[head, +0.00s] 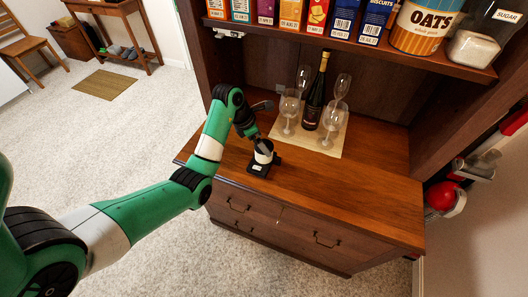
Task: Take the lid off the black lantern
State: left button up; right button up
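The black lantern (263,157) stands on the wooden hutch counter near its left front edge. It looks small, with a pale band around its middle and a black base (257,169). My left gripper (262,144) reaches down from the upper left, with its fingertips at the lantern's top. The fingers and wrist cover much of that top, so I cannot tell the lid from the gripper or whether the fingers are shut on it. My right gripper is not in view.
A dark wine bottle (317,92) and several wine glasses (289,108) stand on a cloth (302,142) behind and right of the lantern. A shelf of boxes and jars (428,26) overhangs the back. The counter's right part (375,190) is clear.

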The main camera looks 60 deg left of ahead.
pick_arm(q)
jog(key=x, duration=0.3)
jog(key=shift+b, duration=0.35)
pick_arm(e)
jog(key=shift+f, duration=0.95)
pick_arm(q)
jog(key=shift+c, duration=0.2)
jog(key=c, duration=1.1)
jog(key=shift+r, duration=0.2)
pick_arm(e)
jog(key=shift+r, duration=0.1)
